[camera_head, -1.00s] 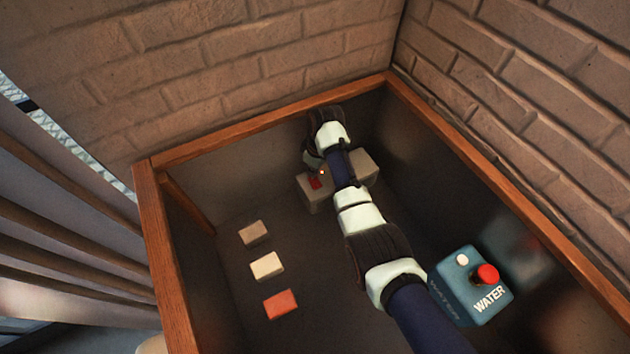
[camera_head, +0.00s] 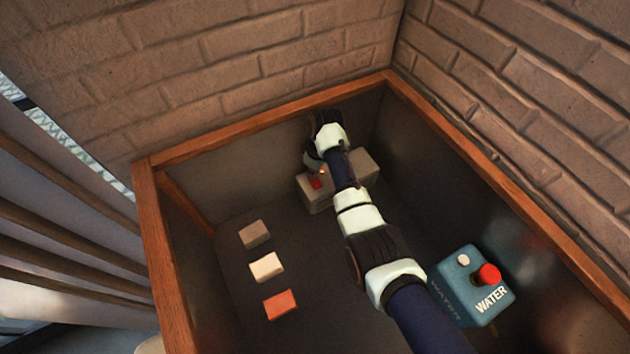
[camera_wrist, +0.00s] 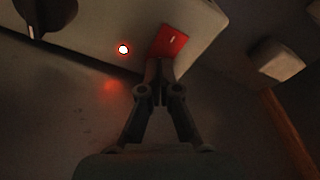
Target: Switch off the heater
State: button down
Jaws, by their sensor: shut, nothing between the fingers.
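The heater (camera_head: 364,162) is a pale grey box at the back of the enclosure, partly hidden behind my arm. On it are a red switch (camera_head: 315,183) and a small glowing light. In the wrist view the red switch (camera_wrist: 170,42) lies just beyond my fingertips, and the lit lamp (camera_wrist: 123,49) glows red-white to its left. My gripper (camera_wrist: 158,72) is shut and empty, its tips at the lower edge of the switch. I cannot tell whether they touch it. In the head view the fingers are hard to make out.
A blue WATER box (camera_head: 462,290) with a red button (camera_head: 490,274) stands at the right. A grey block (camera_head: 254,234), a cream block (camera_head: 266,267) and an orange-red block (camera_head: 280,305) lie at the left. A wooden frame (camera_head: 170,270) edges the enclosure; brick walls stand behind.

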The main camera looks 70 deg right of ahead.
jog(key=shift+f, duration=0.5)
jog(key=shift+r, duration=0.1)
notch_tip(320, 180, up, 7)
jog(key=p, duration=0.7)
dwell(0.8)
